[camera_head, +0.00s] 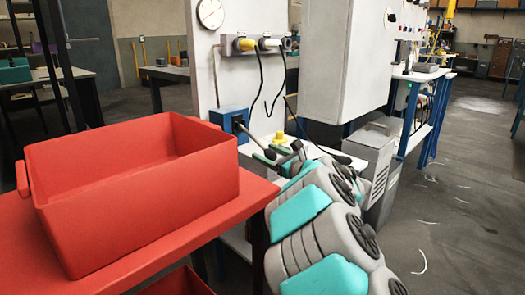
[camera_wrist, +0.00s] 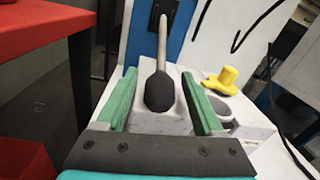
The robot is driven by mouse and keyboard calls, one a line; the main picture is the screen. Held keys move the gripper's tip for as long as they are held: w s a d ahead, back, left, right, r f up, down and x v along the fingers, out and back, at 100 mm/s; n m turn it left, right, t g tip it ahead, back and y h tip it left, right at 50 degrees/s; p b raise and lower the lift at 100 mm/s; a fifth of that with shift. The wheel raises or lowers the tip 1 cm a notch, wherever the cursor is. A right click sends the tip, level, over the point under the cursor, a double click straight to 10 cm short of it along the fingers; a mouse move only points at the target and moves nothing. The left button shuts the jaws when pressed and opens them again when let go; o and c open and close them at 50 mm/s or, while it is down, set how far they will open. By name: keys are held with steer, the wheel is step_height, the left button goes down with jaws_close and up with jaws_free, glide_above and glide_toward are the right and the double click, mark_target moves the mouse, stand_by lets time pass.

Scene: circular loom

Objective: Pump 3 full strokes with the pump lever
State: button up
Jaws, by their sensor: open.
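The pump lever is a pale rod with a black rounded grip (camera_wrist: 160,92). It comes out of a dark slot in a blue box (camera_head: 230,120). In the wrist view the lever leans toward me and its grip lies between my gripper's green fingers. My gripper (camera_wrist: 159,75) is open, with a gap on each side of the grip; I see no contact. In the head view my gripper (camera_head: 270,150) is near the lever (camera_head: 254,140), low in front of the blue box, and the lever's grip is hard to make out.
A yellow knob (camera_wrist: 222,80) stands just right of the fingers, behind a grey round fitting (camera_wrist: 222,108). A red bin (camera_head: 140,180) sits on a red table at left. Plugs with hanging black cables (camera_head: 262,75) are on the panel above. Open floor (camera_head: 450,200) lies at right.

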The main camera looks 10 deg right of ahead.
steer(key=shift+x, duration=1.15)
steer(key=shift+c, duration=0.3)
jaws_close()
